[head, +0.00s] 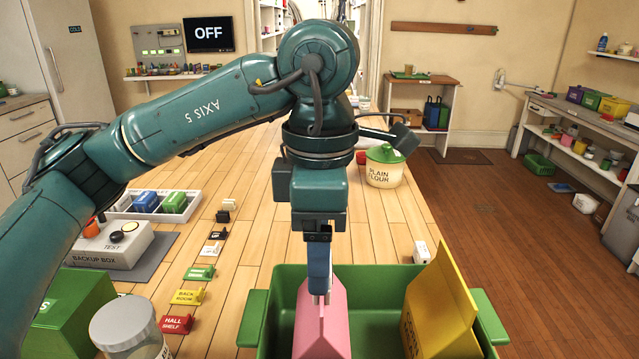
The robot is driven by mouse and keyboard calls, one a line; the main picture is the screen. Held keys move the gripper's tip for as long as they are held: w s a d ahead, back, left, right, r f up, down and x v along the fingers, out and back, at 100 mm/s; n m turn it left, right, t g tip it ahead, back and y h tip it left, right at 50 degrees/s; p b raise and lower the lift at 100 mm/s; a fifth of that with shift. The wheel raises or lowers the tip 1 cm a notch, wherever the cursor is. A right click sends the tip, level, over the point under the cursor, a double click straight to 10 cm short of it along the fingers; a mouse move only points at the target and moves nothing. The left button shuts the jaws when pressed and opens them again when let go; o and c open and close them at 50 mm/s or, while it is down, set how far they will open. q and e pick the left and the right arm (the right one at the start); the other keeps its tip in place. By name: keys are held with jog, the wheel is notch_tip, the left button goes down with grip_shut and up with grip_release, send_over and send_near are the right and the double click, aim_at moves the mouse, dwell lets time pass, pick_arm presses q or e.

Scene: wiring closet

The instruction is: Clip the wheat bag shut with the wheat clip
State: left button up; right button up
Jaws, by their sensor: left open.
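My left gripper (319,297) points straight down at the top edge of a pink bag (322,328). It is open, and I cannot tell whether it touches the bag. The pink bag stands upright in a green tray (378,284), and no label shows on it. A yellow bag (446,300) stands in the tray to its right, its lettering too cut off to read. I cannot tell which bag is the wheat bag. A small white clip-like piece (424,252) is behind the tray, and I cannot tell whether it is the wheat clip. My right gripper is not in view.
Left of the tray lie several coloured tags, including red HALL SHELF (174,324) and yellow BACK ROOM (187,296). A lidded jar (130,326) stands at the front left. A PLAIN FLOUR tub (385,170) stands farther back. The table's right edge drops to the floor.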

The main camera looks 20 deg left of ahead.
pick_arm(q)
notch_tip(320, 180, up, 12)
jog(key=p, duration=0.1)
jog(key=shift+p, duration=0.35)
